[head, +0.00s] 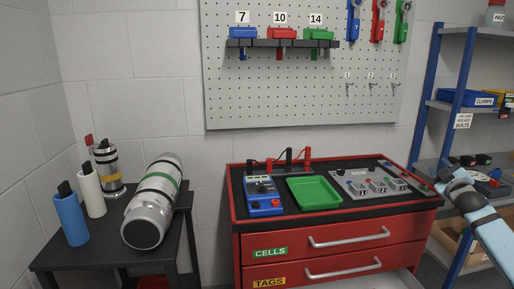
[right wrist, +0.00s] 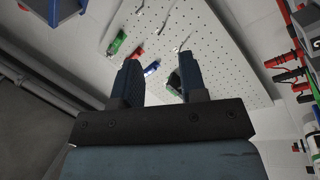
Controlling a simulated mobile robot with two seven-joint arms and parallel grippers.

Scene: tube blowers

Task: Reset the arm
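My right arm (head: 490,222) comes in from the right edge of the head view. Its dark gripper (head: 449,178) is held up beside the right end of the red tool cabinet, in front of the shelf unit. In the right wrist view the two fingers of this gripper (right wrist: 159,78) stand apart with nothing between them, so it is open and empty. The pegboard is in the background beyond the fingers. My left arm and left gripper are not in view.
The red cabinet (head: 320,262) carries a green tray (head: 313,192), a blue meter (head: 263,196) and a grey panel (head: 372,184). A black side table (head: 112,244) on the left holds several cylinders. A pegboard (head: 300,90) hangs behind. Blue-post shelves (head: 466,62) stand close on the right.

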